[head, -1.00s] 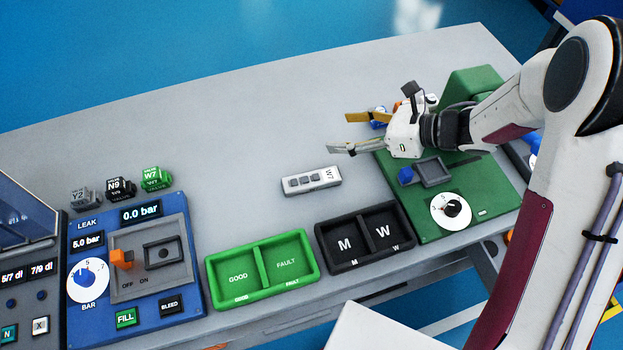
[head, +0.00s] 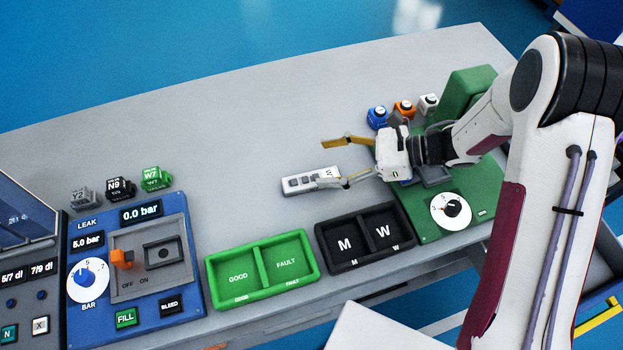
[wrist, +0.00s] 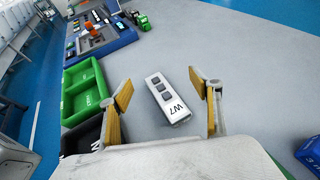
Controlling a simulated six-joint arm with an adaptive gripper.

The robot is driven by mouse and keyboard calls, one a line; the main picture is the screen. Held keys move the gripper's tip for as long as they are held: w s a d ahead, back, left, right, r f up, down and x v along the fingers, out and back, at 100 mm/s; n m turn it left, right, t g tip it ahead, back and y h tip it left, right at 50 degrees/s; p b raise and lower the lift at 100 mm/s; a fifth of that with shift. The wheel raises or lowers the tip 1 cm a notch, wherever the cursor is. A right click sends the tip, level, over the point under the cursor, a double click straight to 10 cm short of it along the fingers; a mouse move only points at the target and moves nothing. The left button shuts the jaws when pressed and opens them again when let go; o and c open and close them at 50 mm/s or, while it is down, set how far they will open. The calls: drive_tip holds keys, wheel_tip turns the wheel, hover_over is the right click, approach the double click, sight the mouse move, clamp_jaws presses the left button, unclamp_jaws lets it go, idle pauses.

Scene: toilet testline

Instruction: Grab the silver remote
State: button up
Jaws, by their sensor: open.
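The silver remote (head: 305,183) lies flat on the grey table in the head view, with dark buttons and a W7 label at its right end. In the wrist view the remote (wrist: 167,97) lies between and a little beyond my fingertips, label end towards me. My gripper (head: 334,162) is open and empty, with its yellow-padded fingers pointing left. One finger is above the far side of the remote's right end, the other overlaps its near edge in the head view. In the wrist view my gripper (wrist: 167,86) spans wider than the remote. I cannot tell the exact height.
A green two-part tray (head: 262,268) and a black M/W tray (head: 364,236) stand along the front edge. The blue leak panel (head: 135,262) is at left, with several small valves (head: 121,188) behind it. A green station (head: 465,190) is under my arm. The table behind the remote is clear.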

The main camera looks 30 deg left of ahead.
sight(312, 178)
drive_tip(key=shift+f, duration=1.3)
drive_tip(key=shift+f, duration=0.1)
drive_tip(key=shift+f, duration=1.3)
drive_tip(key=shift+f+x, duration=0.15)
drive_tip(key=shift+x, duration=0.7)
drive_tip(key=shift+f+x, duration=0.15)
drive_tip(key=shift+x, duration=0.65)
drive_tip(key=shift+d, duration=0.1)
drive_tip(key=c, duration=1.6)
